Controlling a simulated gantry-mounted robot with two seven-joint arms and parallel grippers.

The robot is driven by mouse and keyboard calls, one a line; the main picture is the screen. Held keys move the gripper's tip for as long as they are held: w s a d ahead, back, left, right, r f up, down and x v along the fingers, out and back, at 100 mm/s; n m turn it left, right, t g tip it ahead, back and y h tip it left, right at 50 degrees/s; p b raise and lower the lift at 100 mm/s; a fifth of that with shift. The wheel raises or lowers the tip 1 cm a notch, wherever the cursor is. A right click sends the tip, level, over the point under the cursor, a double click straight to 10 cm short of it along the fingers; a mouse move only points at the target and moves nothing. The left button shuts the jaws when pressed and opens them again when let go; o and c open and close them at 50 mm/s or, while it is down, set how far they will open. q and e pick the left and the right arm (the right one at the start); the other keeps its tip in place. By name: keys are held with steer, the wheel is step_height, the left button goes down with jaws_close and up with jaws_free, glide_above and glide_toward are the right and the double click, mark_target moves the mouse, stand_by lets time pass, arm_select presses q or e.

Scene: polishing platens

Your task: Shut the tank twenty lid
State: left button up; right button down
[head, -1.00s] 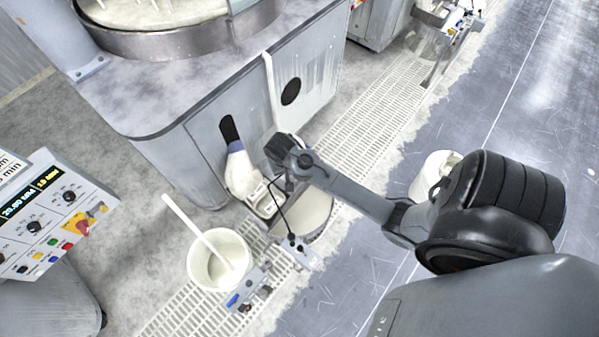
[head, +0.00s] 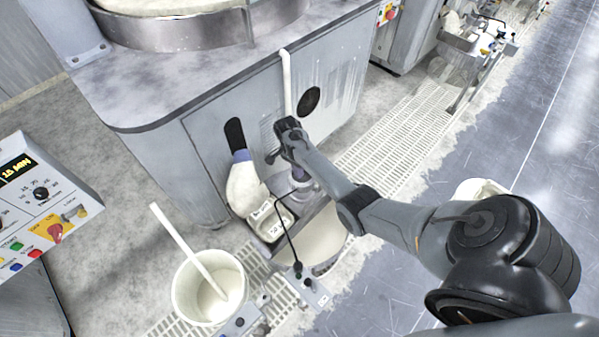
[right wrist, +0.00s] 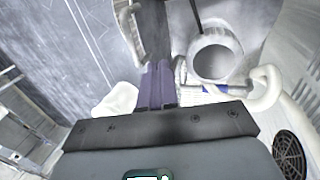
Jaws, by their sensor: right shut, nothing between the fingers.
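An open round tank (head: 325,238) with pale liquid stands beside the grey machine cabinet, partly behind my right arm. I cannot make out a number twenty on it or clearly pick out its lid. My right gripper (head: 299,176) points down between the cabinet and the tank, above a small labelled tray (head: 268,222). In the right wrist view its purple fingers (right wrist: 157,72) are together with nothing between them. Whether they touch the tank or a lid is hidden. My left gripper is not in view.
A white bucket (head: 209,290) with a stick stands in front. A pale, blue-banded object (head: 244,188) hangs by the cabinet (head: 205,170). A cable runs to a small grey box (head: 308,287). A control panel (head: 40,200) is at left. The floor at right (head: 500,130) is mostly clear.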

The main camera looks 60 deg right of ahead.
steer(key=s+a+f+b, duration=0.1)
steer(key=s+f, duration=0.4)
steer(key=f, duration=0.3)
steer(key=shift+s, duration=0.35)
steer(key=shift+a, duration=0.15)
